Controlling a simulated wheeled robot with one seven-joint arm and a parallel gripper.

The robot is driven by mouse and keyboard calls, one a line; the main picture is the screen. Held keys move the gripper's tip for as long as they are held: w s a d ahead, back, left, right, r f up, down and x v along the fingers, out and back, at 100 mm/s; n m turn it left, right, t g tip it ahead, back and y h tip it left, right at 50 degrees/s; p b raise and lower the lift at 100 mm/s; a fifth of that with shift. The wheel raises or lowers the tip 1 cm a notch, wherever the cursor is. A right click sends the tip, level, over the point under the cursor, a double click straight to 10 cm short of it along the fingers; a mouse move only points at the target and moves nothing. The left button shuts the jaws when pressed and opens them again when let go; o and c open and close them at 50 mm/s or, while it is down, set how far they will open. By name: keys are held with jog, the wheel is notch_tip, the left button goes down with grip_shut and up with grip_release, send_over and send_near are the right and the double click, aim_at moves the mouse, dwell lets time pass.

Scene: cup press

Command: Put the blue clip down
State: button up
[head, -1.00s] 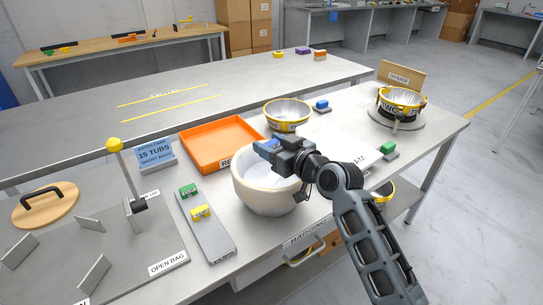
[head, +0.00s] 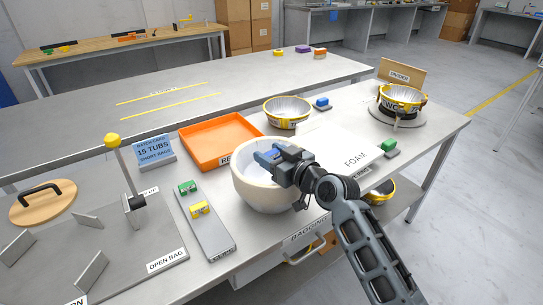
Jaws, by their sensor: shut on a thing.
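My gripper (head: 275,160) is over the mouth of the large cream bowl (head: 262,197), with its fingers at or just inside the rim. It is shut on the blue clip (head: 272,154), which shows only partly between the dark fingers. The bowl's floor is partly hidden by my gripper, and I cannot tell whether the clip touches the bowl.
A grey clip rail (head: 215,233) with green (head: 187,187) and yellow (head: 199,209) clips lies left of the bowl. An orange tray (head: 221,140) and a metal bowl (head: 287,111) stand behind. The white FOAM sheet (head: 335,143) is bare at right.

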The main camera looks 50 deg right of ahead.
jog(key=o, duration=1)
jog(key=shift+s+f, duration=0.1)
jog(key=shift+f, duration=0.5)
jog(key=shift+r+p, duration=0.45)
jog(key=shift+p, duration=0.05)
jog(key=v, duration=0.8)
jog(key=r+b+v, duration=0.1)
jog(key=v, duration=0.3)
jog(key=shift+f, duration=0.1)
jog(key=s+a+y, duration=0.1)
jog(key=s+a, duration=0.6)
jog(key=s, duration=0.1)
jog(key=s+a+n+y, duration=0.1)
jog(key=s+a, duration=0.5)
jog(key=s, duration=0.3)
jog(key=s+a+n+g+y, duration=0.1)
jog(key=s+a, duration=0.6)
jog(key=s, duration=0.1)
jog(key=shift+s+a+f, duration=0.25)
jog(key=shift+a+f, duration=0.05)
jog(key=shift+f, duration=0.05)
